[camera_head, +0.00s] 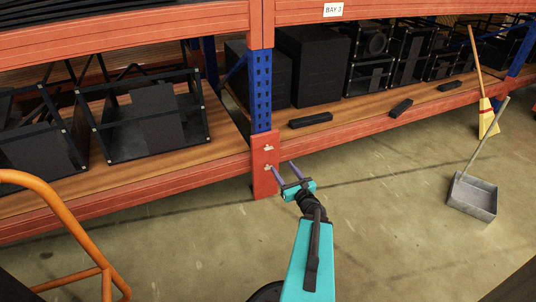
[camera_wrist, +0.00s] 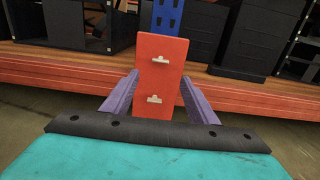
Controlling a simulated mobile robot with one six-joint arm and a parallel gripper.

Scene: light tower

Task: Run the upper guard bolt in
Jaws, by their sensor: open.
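The orange-red guard (camera_head: 262,185) stands at the foot of the blue rack upright (camera_head: 261,92). Its upper bolt (camera_head: 268,147) and lower bolt (camera_head: 268,167) are small pale pieces on its front face. In the wrist view the guard (camera_wrist: 172,81) is upright in the middle, with the upper bolt (camera_wrist: 160,60) and lower bolt (camera_wrist: 154,99) both lying crosswise. My gripper (camera_head: 281,165) is open and empty, its purple fingers pointing at the guard. In the wrist view the fingers (camera_wrist: 159,77) appear on either side of the guard. How far either bolt stands out is unclear.
Orange beams (camera_head: 400,122) and wooden shelves carry black crates and frames on both sides of the upright. An orange tubular rail (camera_head: 62,203) is at lower left. A broom (camera_head: 487,118) and a grey dustpan (camera_head: 473,197) are at right. The floor between is clear.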

